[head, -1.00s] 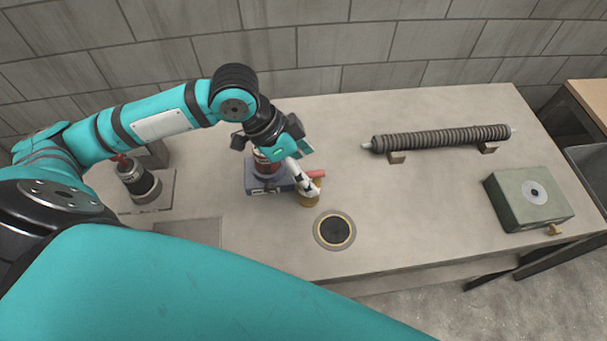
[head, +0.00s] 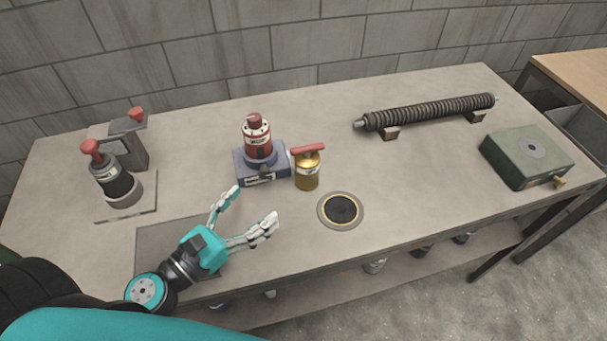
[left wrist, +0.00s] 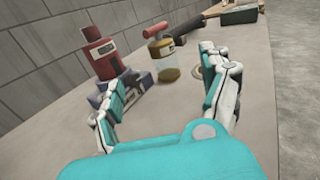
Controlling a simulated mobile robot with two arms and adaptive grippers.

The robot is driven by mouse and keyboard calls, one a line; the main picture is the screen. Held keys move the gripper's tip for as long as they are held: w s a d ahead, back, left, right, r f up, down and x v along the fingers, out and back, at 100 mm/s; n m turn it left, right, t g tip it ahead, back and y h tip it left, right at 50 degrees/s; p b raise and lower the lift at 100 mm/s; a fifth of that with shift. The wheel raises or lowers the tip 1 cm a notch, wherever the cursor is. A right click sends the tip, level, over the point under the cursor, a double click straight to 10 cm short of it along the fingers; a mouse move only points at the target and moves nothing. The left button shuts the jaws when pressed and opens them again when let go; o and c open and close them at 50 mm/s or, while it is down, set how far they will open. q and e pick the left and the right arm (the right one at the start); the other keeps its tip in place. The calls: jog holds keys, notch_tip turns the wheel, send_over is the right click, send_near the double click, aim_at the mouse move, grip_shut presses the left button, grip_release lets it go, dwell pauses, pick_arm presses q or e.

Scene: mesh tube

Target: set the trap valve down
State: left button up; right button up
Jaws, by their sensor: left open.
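The trap valve, which I take to be the brass cylinder with a red lever (head: 307,174), stands upright on the bench beside a blue-grey block (head: 262,170). A red and dark cylinder (head: 257,140) stands on that block. In the left wrist view the valve (left wrist: 164,62) shows beyond the open fingers. I cannot tell whether the valve touches the block. My left gripper (head: 248,212) is open and empty, to the lower left of the valve and apart from it. My right gripper is not in view.
A dark round plate with a brass ring (head: 341,209) lies right of the valve. A ribbed tube (head: 425,113) rests on cradles behind. A green box (head: 527,157) stands at right. Red-topped devices (head: 117,181) stand at left. The bench middle (head: 420,185) is clear.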

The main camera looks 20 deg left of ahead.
aim_at(298, 166)
pick_arm(q)
jog(key=p+x, duration=0.3)
jog(key=x, duration=0.7)
jog(key=shift+w+d+r+p, duration=0.1)
jog(key=shift+w+r+p, duration=0.1)
jog(key=shift+p, duration=0.15)
jog(key=shift+w+d+f, duration=0.1)
jog(key=shift+w+d, duration=0.1)
jog(key=shift+w, duration=0.25)
jog(key=p+x, duration=0.1)
jog(key=x, duration=0.3)
jog(key=shift+w, duration=0.25)
jog(key=shift+w+d+f, duration=0.1)
jog(key=shift+w+d, duration=0.05)
jog(key=shift+w, duration=0.15)
jog(key=c, duration=1.5)
